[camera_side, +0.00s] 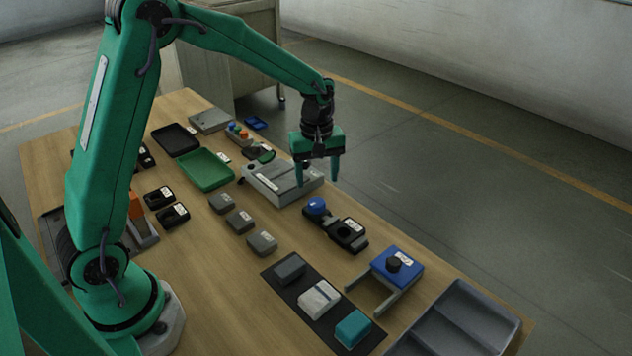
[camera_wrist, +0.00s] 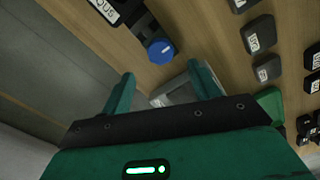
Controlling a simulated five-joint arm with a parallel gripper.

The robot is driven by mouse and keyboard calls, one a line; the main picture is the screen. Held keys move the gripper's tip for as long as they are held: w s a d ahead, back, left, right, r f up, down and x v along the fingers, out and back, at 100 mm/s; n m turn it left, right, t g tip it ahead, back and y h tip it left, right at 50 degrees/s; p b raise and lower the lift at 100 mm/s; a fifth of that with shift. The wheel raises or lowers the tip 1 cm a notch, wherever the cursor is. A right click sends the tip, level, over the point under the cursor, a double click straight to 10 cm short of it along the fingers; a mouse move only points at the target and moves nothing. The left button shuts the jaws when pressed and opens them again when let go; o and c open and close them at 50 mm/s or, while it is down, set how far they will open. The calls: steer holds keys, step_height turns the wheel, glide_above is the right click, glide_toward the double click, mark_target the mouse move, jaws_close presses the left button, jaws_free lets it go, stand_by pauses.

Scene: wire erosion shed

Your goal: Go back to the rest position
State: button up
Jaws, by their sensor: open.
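My gripper (camera_side: 317,170) is open and empty, with its two green fingers pointing down. In the side view it hangs over the right part of a light grey slotted block (camera_side: 268,190) near the table's right edge. In the wrist view my gripper (camera_wrist: 160,88) shows its fingers apart, with part of the grey block (camera_wrist: 176,95) visible between them. Nothing is held. The exact height above the block is hard to tell.
A blue knob (camera_side: 317,206) on a black fixture stands close in front of my gripper. A green tray (camera_side: 205,170) and a black tray (camera_side: 176,139) lie to the left. Several small grey blocks sit mid-table. A grey bin (camera_side: 462,318) is at the front right.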

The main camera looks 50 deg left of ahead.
steer(key=shift+r, duration=0.5)
steer(key=shift+s+r, duration=0.1)
steer(key=s+r+m+t, duration=0.3)
steer(key=s+r+m, duration=0.3)
steer(key=s+r, duration=0.5)
steer(key=s+d+r+m+t, duration=0.1)
steer(key=s+m, duration=0.5)
steer(key=s, duration=0.6)
steer(key=shift+r+m+t, duration=0.4)
steer(key=shift+r+t, duration=0.35)
steer(key=shift+t, duration=0.05)
steer(key=shift+d, duration=0.1)
